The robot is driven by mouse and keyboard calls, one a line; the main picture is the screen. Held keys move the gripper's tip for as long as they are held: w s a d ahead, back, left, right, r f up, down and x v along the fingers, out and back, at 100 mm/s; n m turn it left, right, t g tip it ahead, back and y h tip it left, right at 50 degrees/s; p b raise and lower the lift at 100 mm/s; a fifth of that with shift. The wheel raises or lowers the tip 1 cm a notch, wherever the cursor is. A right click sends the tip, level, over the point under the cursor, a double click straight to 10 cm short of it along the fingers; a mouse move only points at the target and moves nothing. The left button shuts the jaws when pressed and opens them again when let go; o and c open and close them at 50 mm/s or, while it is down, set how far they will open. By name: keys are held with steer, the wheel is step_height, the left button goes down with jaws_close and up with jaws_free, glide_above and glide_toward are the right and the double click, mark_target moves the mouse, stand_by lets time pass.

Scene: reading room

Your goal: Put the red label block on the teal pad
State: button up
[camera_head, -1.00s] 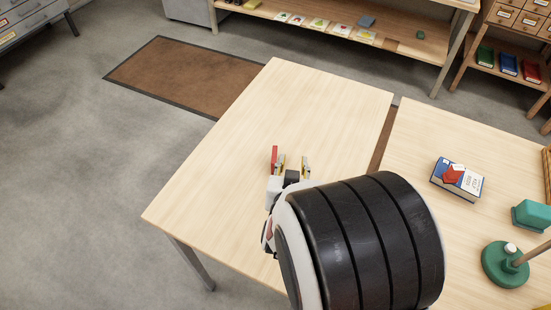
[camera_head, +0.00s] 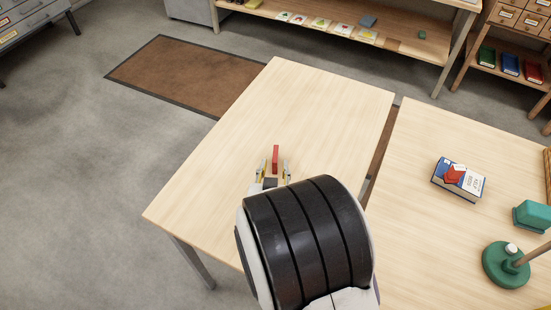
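The red label block (camera_head: 275,159) is a narrow red bar on the left light-wood table (camera_head: 215,150). My gripper (camera_head: 274,169) is open, with one finger on each side of the block's near end in the picture. A gap shows between the block and each finger, and I see no contact. Whether the fingertips are down at the block's height cannot be told. I cannot make out a teal pad in this view; my arm hides part of the near table.
On the right table (camera_head: 420,160) lie a blue book (camera_head: 439,180) with red and white pieces on it, a green lamp base (camera_head: 500,268) and a teal block-like object (camera_head: 530,216). A gap separates the tables. The left table's far part is clear.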

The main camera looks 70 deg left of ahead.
mark_target(276, 156)
steer(key=shift+w+a+f, duration=0.2)
steer(key=shift+a+f, duration=0.05)
steer(key=shift+a, duration=0.3)
steer(key=shift+a, duration=0.1)
steer(key=shift+x, duration=2.5)
steer(key=shift+f, duration=0.1)
jaws_close()
